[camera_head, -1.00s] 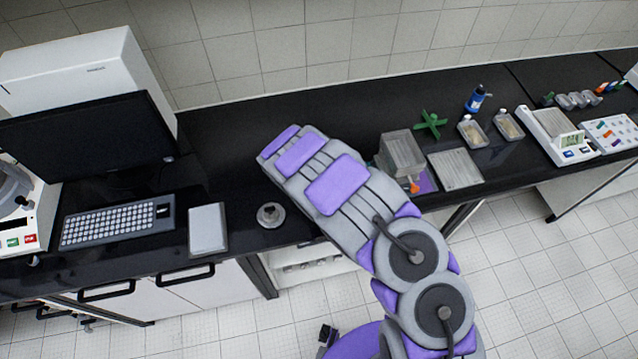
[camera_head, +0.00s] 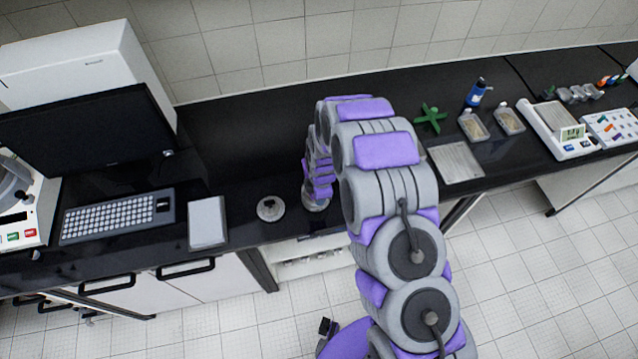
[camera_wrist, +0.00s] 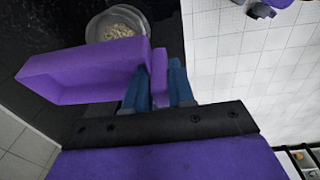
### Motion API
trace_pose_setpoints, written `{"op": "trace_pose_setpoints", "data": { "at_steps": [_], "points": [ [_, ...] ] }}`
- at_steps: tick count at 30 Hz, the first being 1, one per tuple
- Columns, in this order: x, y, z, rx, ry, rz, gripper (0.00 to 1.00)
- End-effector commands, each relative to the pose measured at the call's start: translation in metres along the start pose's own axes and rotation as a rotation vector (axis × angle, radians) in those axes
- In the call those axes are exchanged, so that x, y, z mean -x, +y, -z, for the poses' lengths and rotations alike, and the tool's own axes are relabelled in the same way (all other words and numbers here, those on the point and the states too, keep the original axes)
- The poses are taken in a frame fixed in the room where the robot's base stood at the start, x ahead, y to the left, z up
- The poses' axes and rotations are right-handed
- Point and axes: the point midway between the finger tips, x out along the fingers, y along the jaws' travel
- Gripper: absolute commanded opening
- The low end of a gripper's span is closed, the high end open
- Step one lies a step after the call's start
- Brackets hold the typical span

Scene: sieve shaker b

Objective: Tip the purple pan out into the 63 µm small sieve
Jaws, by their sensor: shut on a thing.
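The purple pan (camera_wrist: 85,72) is in the wrist view, left of centre. My gripper (camera_wrist: 161,78) has its blue fingers shut on the pan's narrow purple tab at the right. The inside of the pan cannot be made out. Just beyond the pan's upper edge is a round metal dish (camera_wrist: 118,24), which looks like a small sieve, with pale grains in it; the pan hides part of it. I can read no size label.
On the black counter (camera_head: 240,130), a round metal piece with a dark knob (camera_head: 270,208) lies left of my arm, beside a grey flat box (camera_head: 207,222). A keyboard and monitor stand further left. A grey plate (camera_head: 456,162), green cross-shaped piece (camera_head: 431,118), trays and balance stand right.

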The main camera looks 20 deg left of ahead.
Motion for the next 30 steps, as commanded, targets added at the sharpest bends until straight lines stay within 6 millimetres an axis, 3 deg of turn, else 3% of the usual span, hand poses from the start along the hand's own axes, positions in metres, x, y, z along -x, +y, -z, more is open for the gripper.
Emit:
{"op": "trace_pose_setpoints", "data": {
  "at_steps": [18,30],
  "points": [
    [0.0019,0.0016,0.0005,-0.014,0.22,0.006,0.0],
    [0.0063,0.0011,0.0014,-0.013,0.234,0.009,0.0]
  ]
}}
